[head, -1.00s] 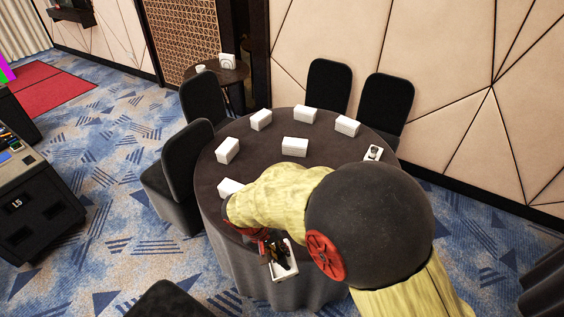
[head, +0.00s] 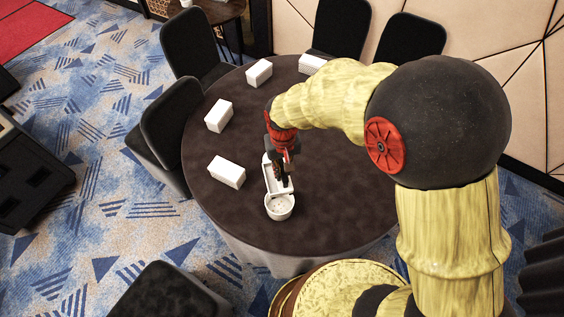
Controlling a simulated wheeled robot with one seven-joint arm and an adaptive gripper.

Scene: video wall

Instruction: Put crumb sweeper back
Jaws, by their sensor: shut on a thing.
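My gripper (head: 284,180) hangs from the red wrist and is shut on a white, long, trough-shaped piece (head: 267,183), which I take for the crumb sweeper. It is over the left front part of the round dark-clothed table (head: 330,215). A round white cup-like part (head: 280,207) shows at the near end of the piece; I cannot tell whether it is joined to it or stands on the table. My fingers hide part of the piece. Whether it touches the cloth is unclear.
White boxy stacks stand on the table: one (head: 227,172) just left of the gripper, others (head: 218,116) (head: 259,73) (head: 312,64) farther back. Dark chairs (head: 168,125) (head: 165,292) stand around the table. The table's right front is clear; my arm hides its far right.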

